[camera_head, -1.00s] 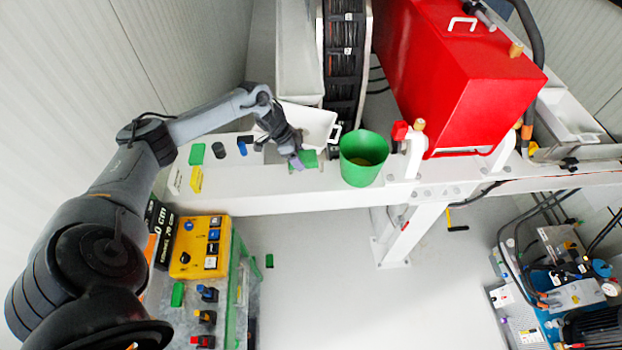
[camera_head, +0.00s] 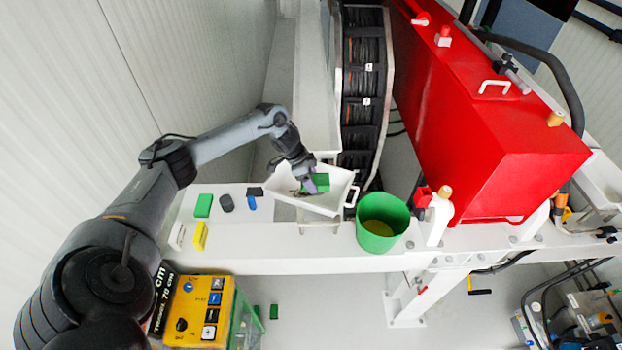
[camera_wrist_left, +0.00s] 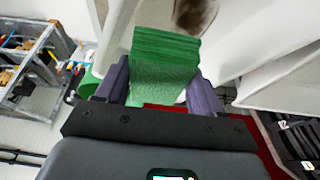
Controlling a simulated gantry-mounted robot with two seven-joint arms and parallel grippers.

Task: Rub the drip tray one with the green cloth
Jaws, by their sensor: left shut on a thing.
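The white drip tray (camera_head: 341,188), with a handle at its right end, sits at the back edge of the white beam. My left gripper (camera_head: 309,185) is shut on the green cloth (camera_head: 322,182), over the inside of this tray. In the left wrist view the cloth (camera_wrist_left: 165,62) is a folded green block between the two purple fingers (camera_wrist_left: 160,88). A dark brown stain (camera_wrist_left: 195,12) shows just beyond the cloth on a pale surface. I cannot tell whether the cloth touches the tray floor. My right gripper is not in view.
A green bucket (camera_head: 382,222) stands close to the tray's right. Small green (camera_head: 203,205), dark (camera_head: 226,203), blue and yellow (camera_head: 200,236) items lie on the beam at left. A large red pump housing (camera_head: 490,130) fills the right. A yellow control box (camera_head: 205,312) is in front.

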